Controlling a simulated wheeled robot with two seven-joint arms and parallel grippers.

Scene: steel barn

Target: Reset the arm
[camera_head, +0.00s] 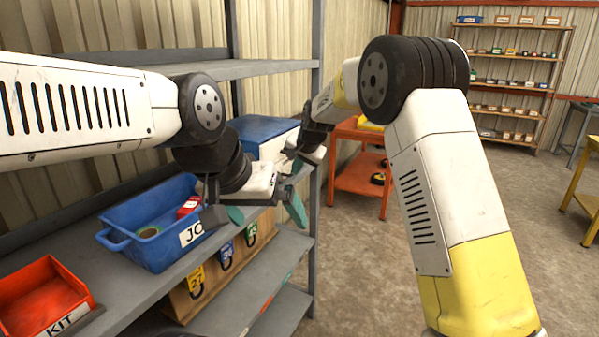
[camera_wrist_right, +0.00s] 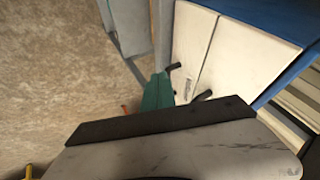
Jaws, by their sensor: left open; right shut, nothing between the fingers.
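My left gripper (camera_head: 265,212) is the lower one in the head view. Its teal fingers are spread wide apart with nothing between them, and it hangs in front of the shelf near the right end of a blue bin. My right gripper (camera_head: 297,165) is above and beyond it, close to a white box with a blue lid (camera_head: 268,128). In the right wrist view the teal fingers of the right gripper (camera_wrist_right: 157,92) are together and empty. That view shows white panels with black handles (camera_wrist_right: 190,60) beside the fingers. Whether the fingers touch them I cannot tell.
A grey shelf unit (camera_head: 318,95) holds the blue bin (camera_head: 150,238), with a red item inside, and a red bin labelled KIT (camera_head: 40,298). Numbered tags hang on a wooden box (camera_head: 182,305) below. An orange cart (camera_head: 358,172) stands behind. The floor at right is open.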

